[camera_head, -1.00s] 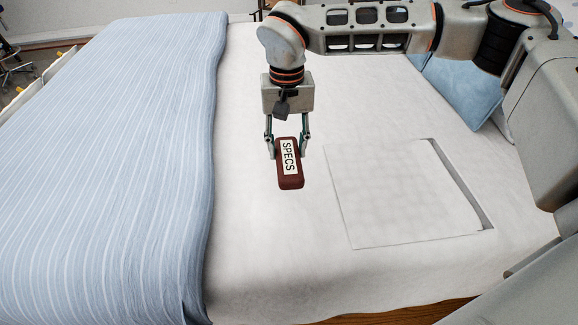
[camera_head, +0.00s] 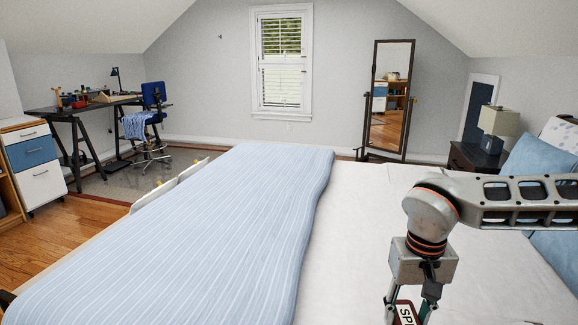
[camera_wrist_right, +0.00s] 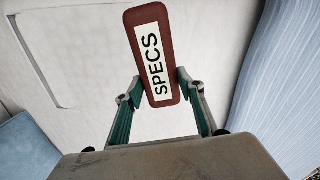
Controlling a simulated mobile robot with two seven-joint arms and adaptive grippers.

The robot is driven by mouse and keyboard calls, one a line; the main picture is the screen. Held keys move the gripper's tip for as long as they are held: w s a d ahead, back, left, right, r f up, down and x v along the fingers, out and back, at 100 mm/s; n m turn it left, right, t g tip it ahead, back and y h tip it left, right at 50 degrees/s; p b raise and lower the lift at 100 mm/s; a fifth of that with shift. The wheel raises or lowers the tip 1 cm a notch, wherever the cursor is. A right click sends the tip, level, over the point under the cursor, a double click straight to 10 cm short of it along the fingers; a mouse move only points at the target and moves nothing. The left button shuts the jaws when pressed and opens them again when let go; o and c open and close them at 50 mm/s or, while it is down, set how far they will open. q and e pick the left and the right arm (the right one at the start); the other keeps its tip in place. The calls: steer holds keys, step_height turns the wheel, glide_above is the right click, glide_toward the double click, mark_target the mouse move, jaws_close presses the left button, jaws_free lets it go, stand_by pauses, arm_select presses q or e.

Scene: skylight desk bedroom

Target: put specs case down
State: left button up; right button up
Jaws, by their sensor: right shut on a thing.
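The specs case is a dark red box with a white label reading SPECS. It shows whole in the right wrist view (camera_wrist_right: 155,55), between the two fingers of my right gripper (camera_wrist_right: 160,88). My right gripper is shut on it, with a finger against each long side. In the head view only the top of the specs case (camera_head: 407,312) shows at the bottom edge, below my right gripper (camera_head: 410,302); the rest is cut off. The white bed sheet (camera_head: 345,240) lies behind and below it. I cannot tell how high the case is above the sheet. My left gripper is not in view.
A striped blue blanket (camera_head: 230,230) covers the bed's left part. Blue pillows (camera_head: 540,160) lie at the right, near a nightstand (camera_head: 478,160) with a lamp (camera_head: 497,125). A desk (camera_head: 85,108), blue chair (camera_head: 152,100) and standing mirror (camera_head: 390,100) are farther back.

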steer(key=s, duration=0.2)
steer(key=s+p, duration=0.1)
steer(key=shift+s+d+f+n, duration=0.15)
steer(key=shift+d+f+n, duration=0.15)
steer(key=shift+f, duration=0.05)
steer(key=shift+s+f, duration=0.3)
steer(key=shift+f, duration=0.05)
steer(key=shift+d, duration=0.1)
